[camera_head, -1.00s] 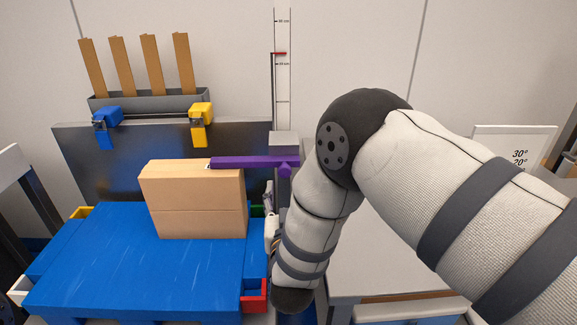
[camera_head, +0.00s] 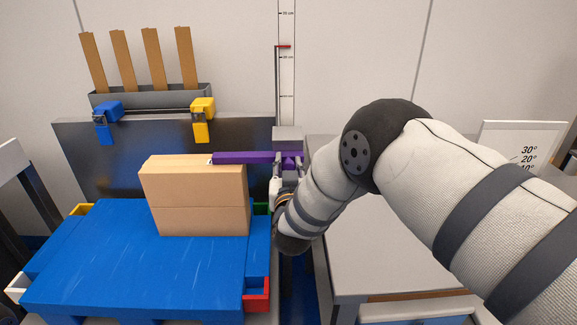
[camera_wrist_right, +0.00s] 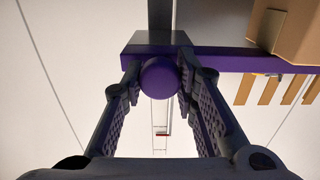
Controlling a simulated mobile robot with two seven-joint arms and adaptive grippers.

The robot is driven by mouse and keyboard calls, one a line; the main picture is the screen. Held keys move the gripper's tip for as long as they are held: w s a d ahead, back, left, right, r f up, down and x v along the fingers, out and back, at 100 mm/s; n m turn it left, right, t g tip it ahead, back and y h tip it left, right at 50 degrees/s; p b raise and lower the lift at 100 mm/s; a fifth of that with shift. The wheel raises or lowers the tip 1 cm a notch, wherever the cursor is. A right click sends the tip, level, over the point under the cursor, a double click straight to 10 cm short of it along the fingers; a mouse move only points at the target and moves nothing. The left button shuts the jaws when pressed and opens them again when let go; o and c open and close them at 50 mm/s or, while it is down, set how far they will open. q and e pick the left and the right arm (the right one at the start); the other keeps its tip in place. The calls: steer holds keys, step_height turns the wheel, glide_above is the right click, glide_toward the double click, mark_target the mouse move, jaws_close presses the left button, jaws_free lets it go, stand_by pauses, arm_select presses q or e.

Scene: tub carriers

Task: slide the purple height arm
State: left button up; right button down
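The purple height arm (camera_head: 240,158) reaches left from a post, its tip over the top of a cardboard box (camera_head: 198,198). Its round purple knob (camera_wrist_right: 160,78) faces the right wrist camera. My right gripper (camera_wrist_right: 160,72) is open, with one finger on each side of the knob and what looks like a narrow gap. In the head view the right gripper (camera_head: 285,177) is small and partly hidden beside the knob. A red pointer (camera_head: 283,46) stands at the vertical scale (camera_head: 287,80). My left gripper is not in view.
The box stands on a blue platform (camera_head: 130,260) with small coloured corner bins, such as a red one (camera_head: 257,294). A grey table (camera_head: 370,250) lies to the right.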

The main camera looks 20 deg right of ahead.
step_height(320, 180, up, 9)
steer(key=p, duration=0.3)
steer(key=shift+w+f, duration=0.1)
steer(key=shift+f, duration=0.25)
steer(key=c, duration=1.3)
jaws_free()
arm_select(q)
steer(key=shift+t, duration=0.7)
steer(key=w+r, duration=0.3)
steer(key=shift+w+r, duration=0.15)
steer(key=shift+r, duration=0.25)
arm_select(e)
steer(key=shift+f, duration=0.15)
steer(key=v, duration=1.2)
